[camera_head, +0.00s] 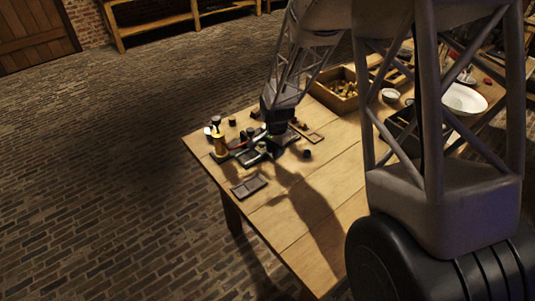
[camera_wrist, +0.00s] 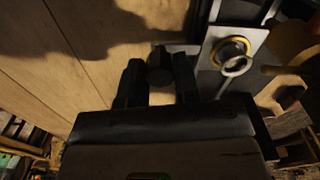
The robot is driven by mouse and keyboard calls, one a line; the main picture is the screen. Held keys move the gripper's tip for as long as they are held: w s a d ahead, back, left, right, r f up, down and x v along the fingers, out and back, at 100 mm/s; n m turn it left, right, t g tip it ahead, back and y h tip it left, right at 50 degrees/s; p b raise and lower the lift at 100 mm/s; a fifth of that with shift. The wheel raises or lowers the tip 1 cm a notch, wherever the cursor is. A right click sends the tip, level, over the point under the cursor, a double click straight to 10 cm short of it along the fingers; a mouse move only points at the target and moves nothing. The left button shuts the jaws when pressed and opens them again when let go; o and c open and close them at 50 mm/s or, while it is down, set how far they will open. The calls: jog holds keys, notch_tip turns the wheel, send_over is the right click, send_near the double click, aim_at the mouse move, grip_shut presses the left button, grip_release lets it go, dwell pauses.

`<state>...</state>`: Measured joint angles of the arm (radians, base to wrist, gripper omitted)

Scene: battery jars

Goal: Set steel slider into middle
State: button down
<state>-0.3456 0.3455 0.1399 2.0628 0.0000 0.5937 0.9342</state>
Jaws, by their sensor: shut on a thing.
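My gripper (camera_wrist: 159,72) points down at the tabletop in the wrist view. Its two black fingers are closed around a small dark knob (camera_wrist: 160,66). A thin pale edge runs from beside the knob toward a grey metal plate on the right (camera_wrist: 232,75). The plate carries a brass ring (camera_wrist: 230,52) with a bright metal hook or loop. I cannot tell which metal part is the steel slider, or its exact position. In the head view my gripper (camera_head: 277,143) is low over the dark apparatus (camera_head: 252,157); its fingertips are too small to make out.
A brass-coloured cylinder (camera_head: 220,145) stands left of the apparatus. A dark flat tray (camera_head: 248,186) lies in front, and a small dark round piece (camera_head: 306,154) to the right. A wooden box (camera_head: 342,101) stands behind. The wooden table (camera_head: 318,225) is clear toward its front.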

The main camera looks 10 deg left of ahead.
jog(key=shift+w+d, duration=1.1)
jog(key=shift+w, duration=0.05)
jog(key=c, duration=0.8)
grip_release()
jog(key=shift+c, duration=0.2)
notch_tip(320, 180, up, 8)
jog(key=shift+s, duration=0.1)
